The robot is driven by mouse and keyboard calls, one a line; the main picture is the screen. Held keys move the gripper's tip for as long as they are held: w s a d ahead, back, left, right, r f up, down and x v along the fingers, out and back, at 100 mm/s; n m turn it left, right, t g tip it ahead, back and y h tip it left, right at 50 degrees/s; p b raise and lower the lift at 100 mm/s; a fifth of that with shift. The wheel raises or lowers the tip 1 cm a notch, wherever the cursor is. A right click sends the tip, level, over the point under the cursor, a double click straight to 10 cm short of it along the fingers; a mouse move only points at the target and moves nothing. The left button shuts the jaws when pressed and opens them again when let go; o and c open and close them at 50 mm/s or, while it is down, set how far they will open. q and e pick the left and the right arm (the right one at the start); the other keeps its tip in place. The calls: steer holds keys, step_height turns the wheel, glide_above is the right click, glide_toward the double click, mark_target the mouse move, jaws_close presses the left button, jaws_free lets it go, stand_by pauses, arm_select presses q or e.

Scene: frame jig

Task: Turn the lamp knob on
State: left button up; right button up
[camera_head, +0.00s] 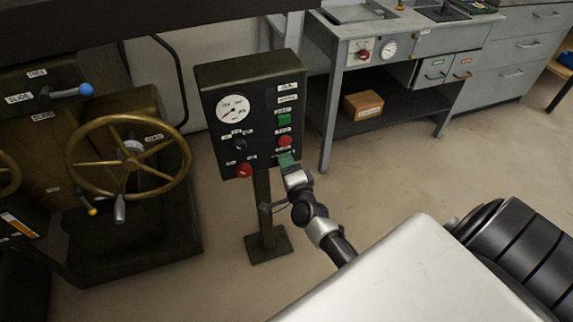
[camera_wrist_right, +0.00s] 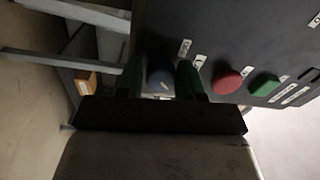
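The control panel (camera_head: 262,128) is a dark box on a post, with a gauge, buttons and labels. My right gripper (camera_head: 287,160) is at the panel's lower right, below the red button (camera_head: 285,141), and hides what is behind it. In the right wrist view, a dark blue round knob (camera_wrist_right: 160,76) shows between the two green fingers (camera_wrist_right: 160,80). The fingers are apart, with a small gap visible on each side of the knob. I cannot read its label, so I cannot confirm that it is the lamp knob. My left gripper is out of view.
The green button (camera_head: 284,120) sits above the red one. A brass handwheel (camera_head: 180,172) stands further left. A workbench (camera_head: 418,43) is behind, with a cardboard box (camera_head: 363,105) on its shelf.

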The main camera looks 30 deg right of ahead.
steer(key=o, duration=0.3)
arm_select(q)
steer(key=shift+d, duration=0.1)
arm_select(e)
steer(key=shift+s, duration=0.1)
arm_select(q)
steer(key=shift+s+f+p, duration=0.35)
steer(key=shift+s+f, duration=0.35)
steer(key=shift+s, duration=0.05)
arm_select(e)
steer(key=v, duration=1)
steer(key=shift+s+a, duration=0.15)
steer(key=shift+s, duration=0.2)
